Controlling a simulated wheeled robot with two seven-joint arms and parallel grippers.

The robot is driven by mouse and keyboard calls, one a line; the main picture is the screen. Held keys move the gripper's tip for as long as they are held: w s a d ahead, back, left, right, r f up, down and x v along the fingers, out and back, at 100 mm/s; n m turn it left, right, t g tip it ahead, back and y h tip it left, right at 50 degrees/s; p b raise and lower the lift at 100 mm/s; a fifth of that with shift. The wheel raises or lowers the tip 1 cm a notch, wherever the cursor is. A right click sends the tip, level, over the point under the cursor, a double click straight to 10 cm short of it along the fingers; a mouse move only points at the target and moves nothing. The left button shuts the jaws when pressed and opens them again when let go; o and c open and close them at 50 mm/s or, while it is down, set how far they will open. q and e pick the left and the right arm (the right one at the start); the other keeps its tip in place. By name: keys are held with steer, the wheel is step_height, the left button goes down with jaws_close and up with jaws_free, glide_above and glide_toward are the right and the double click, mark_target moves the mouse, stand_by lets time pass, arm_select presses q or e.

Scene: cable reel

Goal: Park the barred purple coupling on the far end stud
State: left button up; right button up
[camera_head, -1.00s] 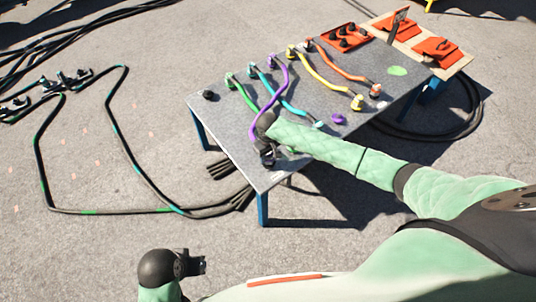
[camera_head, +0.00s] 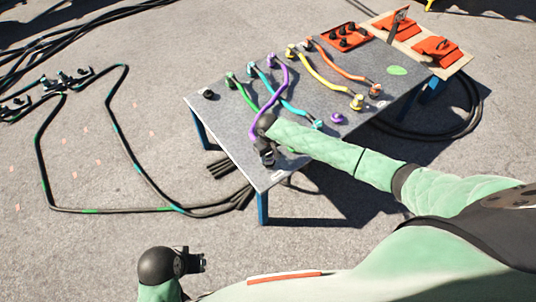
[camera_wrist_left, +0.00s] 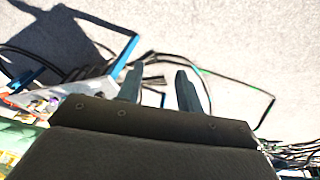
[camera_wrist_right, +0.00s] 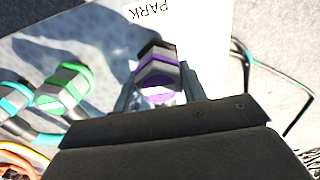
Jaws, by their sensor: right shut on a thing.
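The purple coupling (camera_wrist_right: 158,76), with dark and pale bands, sits between the fingers of my right gripper (camera_wrist_right: 160,84), which is shut on it. In the head view this gripper (camera_head: 265,155) is over the near left part of the grey table (camera_head: 225,125); my wrist hides the coupling there. The purple cable (camera_head: 282,85) runs from the back of the table down to this gripper. A dark stud (camera_head: 208,94) stands alone at the table's left corner. My left gripper (camera_head: 198,263) is open and empty (camera_wrist_left: 158,88), away from the table.
Green (camera_wrist_right: 65,90), cyan (camera_head: 290,93), yellow (camera_head: 325,75) and orange (camera_head: 345,66) cables lie alongside. A small purple piece (camera_head: 337,118) sits near the front edge. A white PARK label (camera_wrist_right: 152,12) lies beyond the coupling. An orange tray (camera_head: 346,40) is at the back.

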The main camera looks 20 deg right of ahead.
steer(key=shift+f, duration=0.3)
steer(key=o, duration=1.2)
arm_select(q)
steer(key=shift+a, duration=0.15)
arm_select(e)
steer(key=shift+r, duration=0.4)
arm_select(q)
steer(key=shift+s+a+f+b, duration=0.25)
steer(key=shift+s+a+b, duration=0.05)
steer(key=shift+a+b, duration=0.25)
arm_select(e)
steer(key=shift+r, duration=3.55)
